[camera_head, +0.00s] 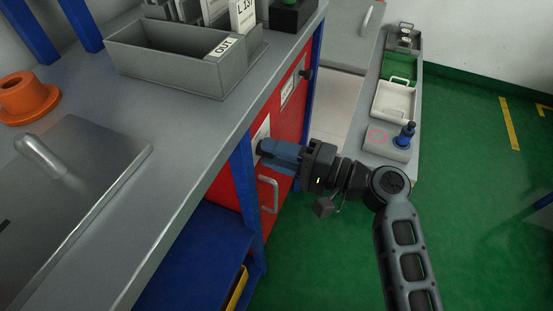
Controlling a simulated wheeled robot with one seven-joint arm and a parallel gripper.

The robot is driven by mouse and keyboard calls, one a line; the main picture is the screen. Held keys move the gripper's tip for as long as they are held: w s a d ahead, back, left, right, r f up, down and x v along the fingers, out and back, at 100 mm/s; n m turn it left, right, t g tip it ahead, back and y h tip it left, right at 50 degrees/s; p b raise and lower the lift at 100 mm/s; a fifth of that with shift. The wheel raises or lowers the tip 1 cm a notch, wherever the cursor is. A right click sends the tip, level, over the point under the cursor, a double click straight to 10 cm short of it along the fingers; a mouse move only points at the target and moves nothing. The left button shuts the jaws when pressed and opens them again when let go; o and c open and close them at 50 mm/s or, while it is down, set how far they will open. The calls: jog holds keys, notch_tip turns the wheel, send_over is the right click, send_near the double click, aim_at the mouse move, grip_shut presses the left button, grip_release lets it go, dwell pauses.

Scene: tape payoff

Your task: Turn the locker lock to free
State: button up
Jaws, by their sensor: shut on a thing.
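The red locker (225,189) stands under the grey worktop, its front facing right. A pale plate (262,131) is on the locker front, with a silver bar handle (269,194) below it. My gripper (263,147) reaches in from the right, with its blue fingers at the pale plate. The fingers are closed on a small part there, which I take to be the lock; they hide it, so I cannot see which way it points. A second pale label plate (291,87) and a dark knob (306,74) show farther along the red front.
The worktop (185,125) carries a grey tray marked OUT (165,65), an orange flanged part (28,97) and a grey lid with a handle (75,200). A blue post (245,190) stands close to the fingers. Green floor (480,200) at the right is clear.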

jog(key=shift+n+b, duration=0.35)
jog(key=shift+n, duration=0.15)
jog(key=o, duration=1)
jog(key=shift+o, duration=0.2)
jog(key=v, duration=0.7)
jog(key=shift+s+d, duration=0.15)
jog(key=shift+d, duration=0.2)
